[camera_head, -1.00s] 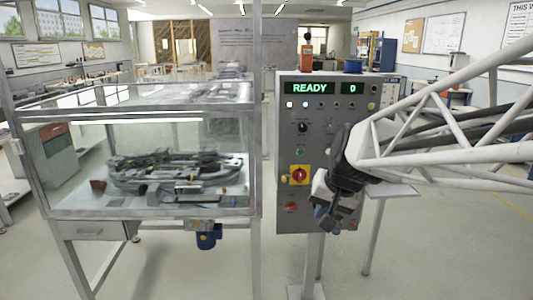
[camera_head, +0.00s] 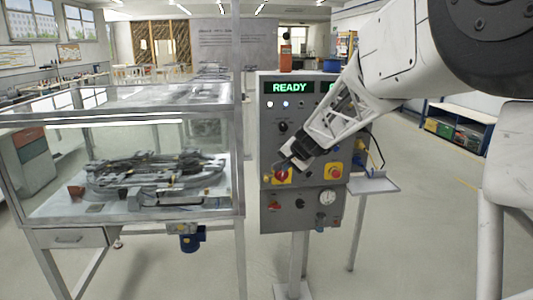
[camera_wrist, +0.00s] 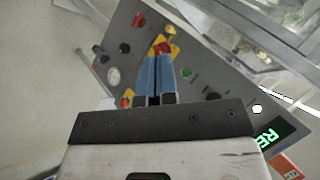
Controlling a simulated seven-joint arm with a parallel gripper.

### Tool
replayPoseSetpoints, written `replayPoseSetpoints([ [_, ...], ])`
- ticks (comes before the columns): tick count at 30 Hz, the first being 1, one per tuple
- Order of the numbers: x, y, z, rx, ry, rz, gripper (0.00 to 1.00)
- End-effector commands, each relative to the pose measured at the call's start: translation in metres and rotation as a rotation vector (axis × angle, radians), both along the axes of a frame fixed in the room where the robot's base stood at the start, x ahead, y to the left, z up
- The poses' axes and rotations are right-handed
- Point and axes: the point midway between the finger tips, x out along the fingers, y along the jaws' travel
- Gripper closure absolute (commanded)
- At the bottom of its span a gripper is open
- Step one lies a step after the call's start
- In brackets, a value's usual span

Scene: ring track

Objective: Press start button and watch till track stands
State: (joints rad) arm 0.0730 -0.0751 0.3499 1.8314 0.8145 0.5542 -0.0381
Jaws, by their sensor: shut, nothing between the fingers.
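The grey control panel (camera_head: 268,135) stands right of the glass case, its green display (camera_head: 289,87) reading READY. My gripper (camera_head: 283,162) is in front of the panel's left part, close above the red rotary switch (camera_head: 282,176) on its yellow plate. In the wrist view my two blue-grey fingers (camera_wrist: 158,58) are together and empty, their tips overlapping that plate. The small green button (camera_wrist: 187,73) shows just right of the fingers; my gripper seems to hide it in the head view. Contact with the panel cannot be told. The ring track (camera_head: 150,175) lies inside the case.
A red mushroom button on yellow (camera_head: 335,171) and a round gauge (camera_head: 327,196) sit at the panel's lower right. A small shelf (camera_head: 375,185) juts out beside them. The case's metal frame post (camera_head: 240,130) stands just left of the panel.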

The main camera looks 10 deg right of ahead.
Motion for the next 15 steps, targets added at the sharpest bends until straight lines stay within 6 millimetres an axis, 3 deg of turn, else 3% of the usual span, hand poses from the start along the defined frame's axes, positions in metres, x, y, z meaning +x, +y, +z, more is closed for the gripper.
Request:
replayPoseSetpoints([
  [6, 0.058, -0.011, -0.02, 0.062, -0.019, -0.086, 1.0],
  [15, 0.127, -0.028, -0.05, 0.137, -0.042, -0.201, 1.0],
])
